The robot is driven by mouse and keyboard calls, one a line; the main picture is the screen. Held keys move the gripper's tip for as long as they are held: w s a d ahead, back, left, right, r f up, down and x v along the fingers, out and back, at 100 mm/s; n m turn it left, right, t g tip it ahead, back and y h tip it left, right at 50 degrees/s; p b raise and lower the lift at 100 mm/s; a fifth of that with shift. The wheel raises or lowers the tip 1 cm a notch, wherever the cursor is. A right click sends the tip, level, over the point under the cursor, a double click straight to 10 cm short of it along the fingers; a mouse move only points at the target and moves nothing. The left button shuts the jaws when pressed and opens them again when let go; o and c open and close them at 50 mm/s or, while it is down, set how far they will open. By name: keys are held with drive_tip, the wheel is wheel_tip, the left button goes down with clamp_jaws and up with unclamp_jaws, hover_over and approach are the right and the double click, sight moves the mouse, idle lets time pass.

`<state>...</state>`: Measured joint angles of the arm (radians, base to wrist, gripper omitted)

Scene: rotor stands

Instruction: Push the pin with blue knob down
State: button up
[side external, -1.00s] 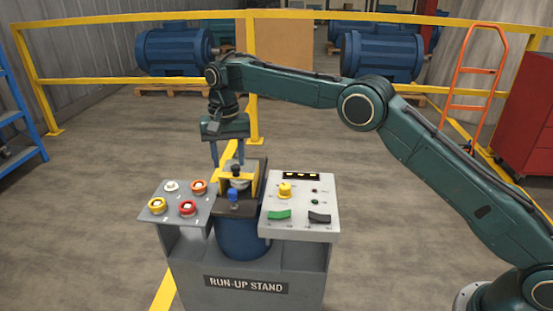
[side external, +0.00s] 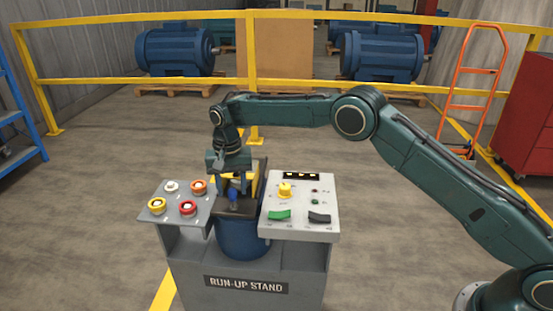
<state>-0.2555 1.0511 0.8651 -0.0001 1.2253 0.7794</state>
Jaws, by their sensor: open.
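The pin with blue knob (side external: 233,196) stands at the front of the dark plate on the run-up stand (side external: 250,287). It shows just below and in front of my gripper (side external: 231,185). My gripper points down, low over the yellow bracket (side external: 250,184) behind the knob. Its jaws are open, but the fingertips are hard to make out against the dark parts. I cannot tell whether they touch the pin or the bracket.
A sloped panel with several round buttons (side external: 176,206) stands close on the left. A grey control panel (side external: 300,228) with a yellow knob (side external: 284,190) and green and black rockers is close on the right. A yellow railing (side external: 100,82) runs behind.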

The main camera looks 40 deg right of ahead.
sight(232, 191)
drive_tip(key=shift+c, duration=0.5)
clamp_jaws()
drive_tip(key=shift+f, duration=1.5)
drive_tip(key=shift+o, duration=0.5)
unclamp_jaws()
drive_tip(key=shift+r, duration=0.1)
wheel_tip(232, 191, up, 14)
